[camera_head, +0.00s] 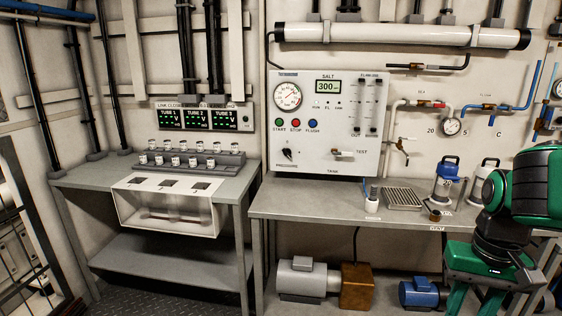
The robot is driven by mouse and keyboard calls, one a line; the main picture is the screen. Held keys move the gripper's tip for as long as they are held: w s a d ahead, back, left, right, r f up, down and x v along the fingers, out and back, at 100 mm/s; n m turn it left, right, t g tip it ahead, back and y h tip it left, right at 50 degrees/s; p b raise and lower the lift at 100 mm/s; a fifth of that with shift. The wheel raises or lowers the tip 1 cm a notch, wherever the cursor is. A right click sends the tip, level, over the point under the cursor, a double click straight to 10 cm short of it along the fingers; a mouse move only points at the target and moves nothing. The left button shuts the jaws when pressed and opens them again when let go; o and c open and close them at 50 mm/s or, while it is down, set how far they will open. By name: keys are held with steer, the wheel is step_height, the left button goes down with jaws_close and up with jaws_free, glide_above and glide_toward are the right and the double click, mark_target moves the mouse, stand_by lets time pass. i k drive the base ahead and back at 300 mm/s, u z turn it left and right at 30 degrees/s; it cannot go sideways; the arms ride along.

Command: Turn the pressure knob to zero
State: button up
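The pressure knob (288,154) is a small dark knob on the lower left of the white control panel (340,138), with the label PRESSURE under it. Its pointer seems to lean up and left, but it is too small to read against its scale. A round pressure gauge (288,96) with a white face sits above it on the same panel. My green and black arm shows at the far right, well away from the knob. My gripper is not visible.

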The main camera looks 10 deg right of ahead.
mark_target(287, 152)
steer(key=i, duration=0.95)
steer(key=z, duration=0.05)
